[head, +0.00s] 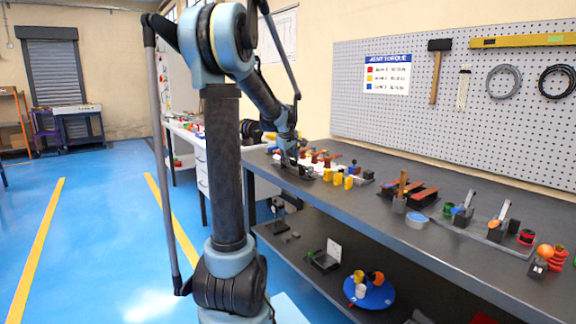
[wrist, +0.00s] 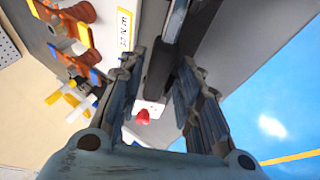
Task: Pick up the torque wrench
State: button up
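My gripper (wrist: 163,62) reaches down over the left part of the grey workbench in the head view (head: 290,163). In the wrist view its two fingers are spread apart. A dark bar-shaped object (wrist: 160,68), possibly the torque wrench, lies between the fingertips, with narrow gaps seeming to show beside it. I cannot tell whether either finger touches it. A white block with a red knob (wrist: 143,116) shows below the bar. In the head view the arm and gripper hide most of this spot, and I cannot make out the wrench there.
A yellow-edged label (wrist: 124,29) and orange parts on dark stands (wrist: 80,32) are left of the fingers. Blue floor is open at left.

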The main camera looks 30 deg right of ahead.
jog(key=shift+x, duration=1.25)
grip_shut()
jog(key=shift+r, duration=0.1)
